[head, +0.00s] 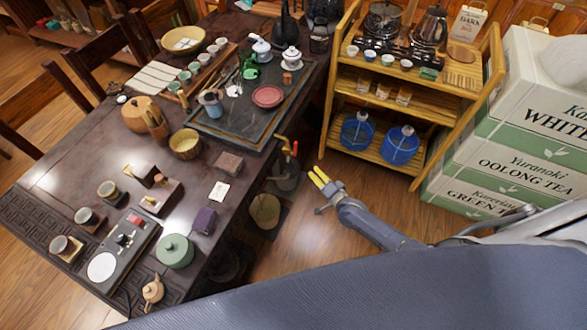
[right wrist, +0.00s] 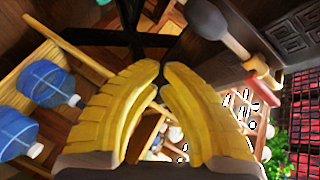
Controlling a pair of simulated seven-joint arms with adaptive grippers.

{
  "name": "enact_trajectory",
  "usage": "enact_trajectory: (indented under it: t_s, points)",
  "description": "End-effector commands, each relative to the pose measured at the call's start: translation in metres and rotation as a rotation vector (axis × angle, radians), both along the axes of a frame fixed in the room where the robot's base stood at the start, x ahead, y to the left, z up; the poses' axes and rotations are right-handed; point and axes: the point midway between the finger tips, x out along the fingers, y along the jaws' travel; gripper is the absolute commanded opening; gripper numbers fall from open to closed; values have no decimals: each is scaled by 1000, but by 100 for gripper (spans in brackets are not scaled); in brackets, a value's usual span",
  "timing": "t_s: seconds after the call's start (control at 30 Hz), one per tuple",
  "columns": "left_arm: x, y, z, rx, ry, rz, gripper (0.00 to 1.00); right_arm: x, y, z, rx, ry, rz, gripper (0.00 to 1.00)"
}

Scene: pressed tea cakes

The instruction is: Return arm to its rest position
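My right gripper (head: 320,175) shows in the head view as a grey hand with two yellow fingers. It hangs over the wooden floor between the dark table and the bamboo shelf, with nothing in it. In the right wrist view the yellow fingers (right wrist: 162,72) stand with a narrow gap between their tips and a wider gap near the palm. My left gripper is not in view.
A bamboo shelf (head: 345,88) holds blue water bottles (head: 399,146). Tea boxes (head: 490,170) stack at right. A container of tools (head: 288,178) stands left of my right gripper.

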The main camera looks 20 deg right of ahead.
Motion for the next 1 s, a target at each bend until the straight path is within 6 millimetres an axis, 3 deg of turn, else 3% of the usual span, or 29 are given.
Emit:
enact_trajectory:
  t_s: [0.57,0.73,0.87,1.0]
  points:
    - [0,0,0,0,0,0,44,0,0,0,-3,-1,1,0]
    - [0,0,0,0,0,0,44,-2,1,-9,-132,4,37,0]
    - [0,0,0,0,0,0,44,-21,-14,-56,-459,80,130,0]
    - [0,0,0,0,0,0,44,-77,-31,-128,-772,223,259,0]
